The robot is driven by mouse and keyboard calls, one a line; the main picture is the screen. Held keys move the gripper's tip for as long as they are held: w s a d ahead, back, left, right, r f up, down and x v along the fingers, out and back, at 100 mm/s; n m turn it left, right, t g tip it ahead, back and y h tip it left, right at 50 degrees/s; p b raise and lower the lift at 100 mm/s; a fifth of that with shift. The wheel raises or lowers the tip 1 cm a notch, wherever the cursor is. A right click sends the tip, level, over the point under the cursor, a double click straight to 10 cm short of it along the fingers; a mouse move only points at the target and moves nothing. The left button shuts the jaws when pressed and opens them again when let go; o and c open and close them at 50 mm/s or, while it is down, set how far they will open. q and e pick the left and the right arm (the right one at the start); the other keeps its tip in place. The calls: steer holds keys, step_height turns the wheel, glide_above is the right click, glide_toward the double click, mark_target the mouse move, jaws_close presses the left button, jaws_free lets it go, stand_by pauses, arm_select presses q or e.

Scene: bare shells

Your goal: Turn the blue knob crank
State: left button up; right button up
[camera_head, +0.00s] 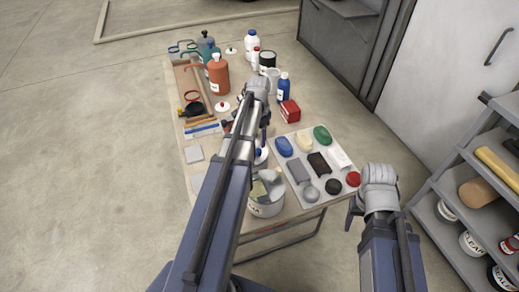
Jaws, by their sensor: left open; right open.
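A small blue knob-like thing (258,153) shows just right of my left forearm, on a pale round part. It may be the knob of the crank, but it is small and the rest is hidden by my arm. My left gripper (264,136) points down over the middle of the table, a little beyond the blue thing and apart from it; its jaws are open, seen small. My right gripper (351,215) is open and empty, off the table's near right corner.
The table (184,153) is crowded with bottles, a red box (289,111) and several small tools. A grey tray (328,189) of coloured pieces lies right of my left arm, a white bucket (266,205) in front. A shelf rack (447,190) stands at right.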

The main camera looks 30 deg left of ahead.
mark_target(259, 150)
arm_select(q)
step_height(259, 150, down, 7)
steer(key=b, duration=0.6)
steer(key=shift+r, duration=0.2)
steer(key=shift+s, duration=0.1)
steer(key=shift+c, duration=0.4)
jaws_close()
